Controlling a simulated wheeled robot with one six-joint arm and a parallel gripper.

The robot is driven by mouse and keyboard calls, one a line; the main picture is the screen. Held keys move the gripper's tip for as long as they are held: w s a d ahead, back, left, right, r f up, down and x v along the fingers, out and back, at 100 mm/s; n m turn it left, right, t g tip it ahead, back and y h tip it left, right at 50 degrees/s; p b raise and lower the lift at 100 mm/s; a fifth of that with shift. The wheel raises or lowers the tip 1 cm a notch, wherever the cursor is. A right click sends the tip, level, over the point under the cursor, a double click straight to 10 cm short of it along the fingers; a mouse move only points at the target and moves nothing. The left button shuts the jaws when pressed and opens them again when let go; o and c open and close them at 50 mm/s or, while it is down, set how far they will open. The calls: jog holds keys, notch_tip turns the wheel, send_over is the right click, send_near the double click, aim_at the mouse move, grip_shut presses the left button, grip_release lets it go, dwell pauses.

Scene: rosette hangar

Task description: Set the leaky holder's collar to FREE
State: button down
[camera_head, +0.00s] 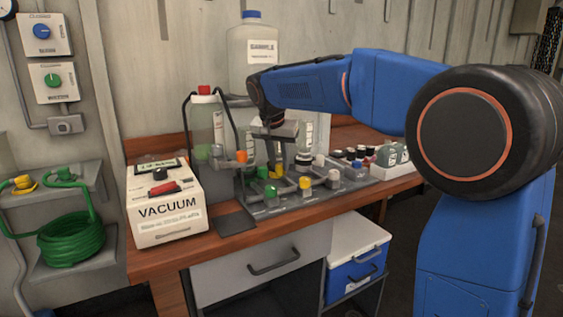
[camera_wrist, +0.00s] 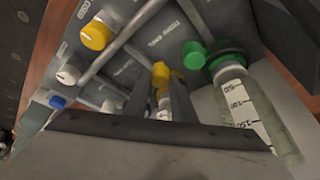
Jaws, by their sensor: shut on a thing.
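My gripper (camera_head: 277,160) reaches down over the grey holder panel (camera_head: 258,212) on the bench. In the wrist view its two dark fingers (camera_wrist: 160,92) are shut on a small yellow collar (camera_wrist: 160,72). The fingers and palm hide the collar's lower part, and its setting cannot be read. Other collars on the panel are a green one (camera_head: 270,191) and a yellow one (camera_head: 305,182). In the wrist view a larger yellow knob (camera_wrist: 95,36) is at upper left and a green knob (camera_wrist: 194,54) at right. I cannot tell from a mark which holder leaks.
A white VACUUM box (camera_head: 167,215) stands left of the panel. A bottle with a red cap (camera_head: 204,118) and a large jug (camera_head: 252,55) stand behind. A green-collared graduated vessel (camera_wrist: 240,100) is close to my fingers at right. Small dark-capped bottles (camera_head: 350,153) stand at the right.

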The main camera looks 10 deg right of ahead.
dwell(0.4)
jog(key=c, duration=1.5)
grip_release()
jog(key=v, duration=1.7)
jog(key=shift+r, duration=0.2)
jog(key=s+d+f+n+y, duration=0.1)
jog(key=s+d+f+n, duration=0.1)
jog(key=s+d+f, duration=0.6)
jog(key=s+d+f+n, duration=0.2)
jog(key=s+d+f, duration=0.25)
jog(key=s, duration=0.65)
jog(key=s+d+f, duration=0.1)
jog(key=s+f, duration=0.4)
jog(key=f, duration=0.2)
jog(key=s+d+f+n, duration=0.1)
jog(key=s+f, duration=0.5)
jog(key=f, duration=0.1)
jog(key=s+d+f+n+y, duration=0.1)
jog(key=s+f, duration=0.5)
jog(key=f, duration=0.1)
jog(key=shift+s+d+t, duration=0.1)
jog(key=shift+d+t, duration=0.05)
jog(key=shift+t, duration=0.25)
